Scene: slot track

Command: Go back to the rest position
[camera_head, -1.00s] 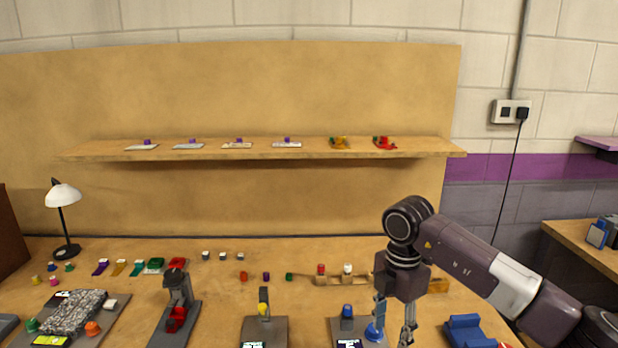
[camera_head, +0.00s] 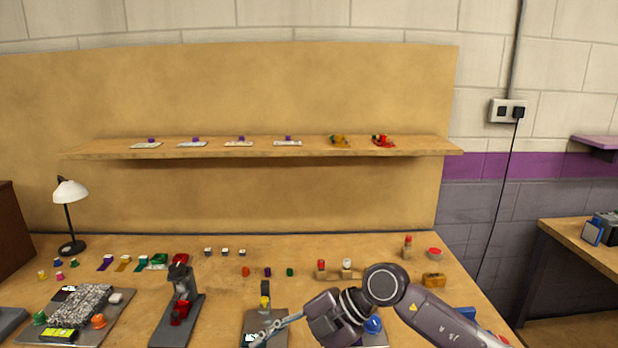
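My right gripper (camera_head: 262,333) points left and down, low in the picture, in front of the workbench (camera_head: 215,288). Its fingers are seen nearly edge-on, so I cannot tell how far apart they are. It overlaps the grey stand with a yellow part (camera_head: 265,302) in the picture; I cannot tell if they touch. No held object is visible. A blue round part (camera_head: 373,324) shows just beside my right wrist. My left gripper is not in view.
A wooden shelf (camera_head: 265,152) carries several small models.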

